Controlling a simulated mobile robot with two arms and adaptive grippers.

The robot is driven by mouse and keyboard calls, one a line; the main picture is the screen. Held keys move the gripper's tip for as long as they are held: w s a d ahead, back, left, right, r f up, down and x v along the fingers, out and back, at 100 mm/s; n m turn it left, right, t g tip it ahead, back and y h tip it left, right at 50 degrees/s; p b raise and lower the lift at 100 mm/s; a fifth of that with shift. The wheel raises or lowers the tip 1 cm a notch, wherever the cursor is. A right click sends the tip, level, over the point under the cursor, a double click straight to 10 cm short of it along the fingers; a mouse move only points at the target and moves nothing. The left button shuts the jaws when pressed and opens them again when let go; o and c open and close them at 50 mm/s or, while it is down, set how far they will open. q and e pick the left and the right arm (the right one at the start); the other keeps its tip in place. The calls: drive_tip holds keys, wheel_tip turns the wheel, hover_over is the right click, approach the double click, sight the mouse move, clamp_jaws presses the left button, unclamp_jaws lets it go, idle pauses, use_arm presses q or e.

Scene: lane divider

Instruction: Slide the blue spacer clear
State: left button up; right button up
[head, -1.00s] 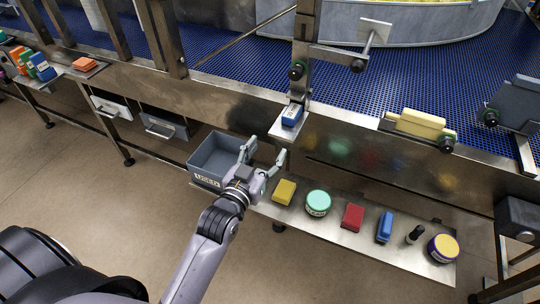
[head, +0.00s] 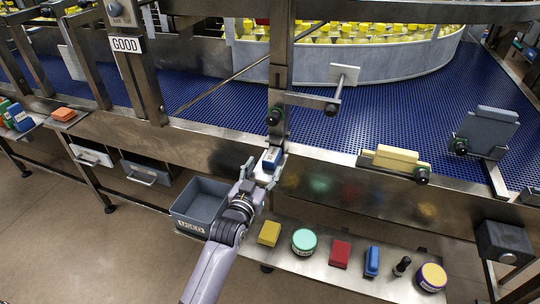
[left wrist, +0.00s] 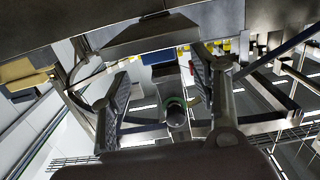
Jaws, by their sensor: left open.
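The blue spacer (head: 271,158), a small block with a pale label, sits on a small metal ledge at the foot of the steel post (head: 278,90). My left gripper (head: 263,172) is open and empty just in front of it, its fingers pointing at the ledge. In the left wrist view a blue face (left wrist: 158,57), which looks like the spacer, shows beyond and between the spread fingers (left wrist: 160,82). I cannot tell whether either finger touches it. My right gripper is not in view.
A grey bin (head: 196,205) stands left of my left gripper. The lower shelf (head: 330,268) holds a yellow block (head: 269,233), a green-lidded tub (head: 304,241), a red block (head: 340,253) and another blue block (head: 372,261). A yellow block (head: 395,158) sits on the rail.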

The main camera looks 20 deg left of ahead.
sight(270, 157)
use_arm(q)
drive_tip(key=w, duration=0.6)
drive_tip(key=shift+w+d+f+p, duration=0.1)
drive_tip(key=shift+w+p, duration=0.15)
drive_tip(key=shift+p, duration=0.05)
drive_tip(key=shift+c, duration=0.7)
drive_tip(key=c, duration=1.1)
drive_tip(key=shift+c, duration=0.2)
drive_tip(key=shift+f, duration=0.1)
